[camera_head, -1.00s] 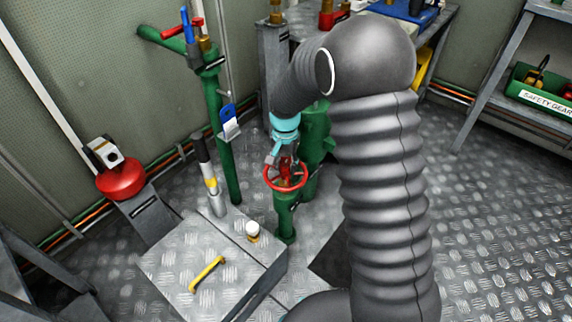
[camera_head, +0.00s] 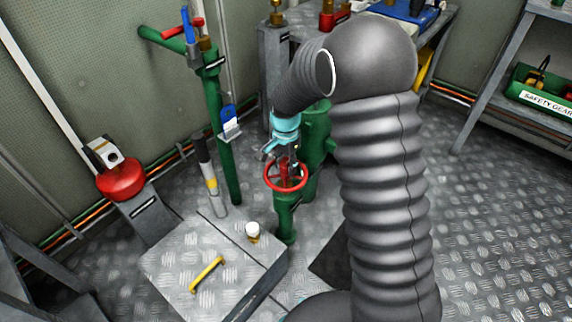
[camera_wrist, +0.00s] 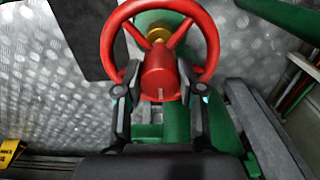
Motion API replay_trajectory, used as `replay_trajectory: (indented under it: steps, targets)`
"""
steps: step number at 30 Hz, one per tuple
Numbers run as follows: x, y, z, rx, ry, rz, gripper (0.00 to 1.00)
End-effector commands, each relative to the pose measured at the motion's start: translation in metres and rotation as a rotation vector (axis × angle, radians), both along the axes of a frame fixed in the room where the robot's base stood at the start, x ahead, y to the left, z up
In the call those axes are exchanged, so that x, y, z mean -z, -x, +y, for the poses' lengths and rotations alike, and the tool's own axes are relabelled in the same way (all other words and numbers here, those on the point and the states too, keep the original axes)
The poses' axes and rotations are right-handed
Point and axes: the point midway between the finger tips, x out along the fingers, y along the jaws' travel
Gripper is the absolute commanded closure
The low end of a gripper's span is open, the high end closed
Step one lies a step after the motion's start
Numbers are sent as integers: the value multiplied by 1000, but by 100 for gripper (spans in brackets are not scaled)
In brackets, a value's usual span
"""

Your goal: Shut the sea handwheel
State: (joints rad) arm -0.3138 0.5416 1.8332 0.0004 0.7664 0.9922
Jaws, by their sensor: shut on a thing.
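The red handwheel (camera_head: 285,178) sits on top of a green valve body (camera_head: 286,218) in the middle of the head view. In the wrist view the handwheel (camera_wrist: 207,42) fills the top centre, with its spokes and thick red hub in sight. My gripper (camera_wrist: 160,93) is shut on the handwheel, with one finger on either side of the hub near the close rim. In the head view my gripper (camera_head: 286,160) comes down on the wheel from above. No label saying "sea" can be read on it.
A green pipe (camera_head: 225,150) with a blue tag stands left of the wheel. A floor plate (camera_head: 175,255) bears a yellow handle (camera_head: 206,274) and a small white-capped jar (camera_head: 253,232). A red round object (camera_head: 120,180) is by the left wall. Open floor lies right of my arm.

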Motion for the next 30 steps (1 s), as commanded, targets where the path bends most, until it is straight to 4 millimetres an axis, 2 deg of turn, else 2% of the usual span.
replay_trajectory:
  steps: [3, 4, 6, 7, 16, 20, 30]
  targets:
    - [0, 1, -1, 2, 0, 3, 96]
    - [0, 1, -1, 2, 0, 3, 57]
    - [0, 1, -1, 1, 1, 2, 39]
    - [0, 1, -1, 1, 1, 2, 36]
    - [-1, 0, 0, -1, 1, 1, 36]
    - [-10, 0, 0, -1, -1, -2, 36]
    - [-73, 0, 0, -1, -1, -3, 36]
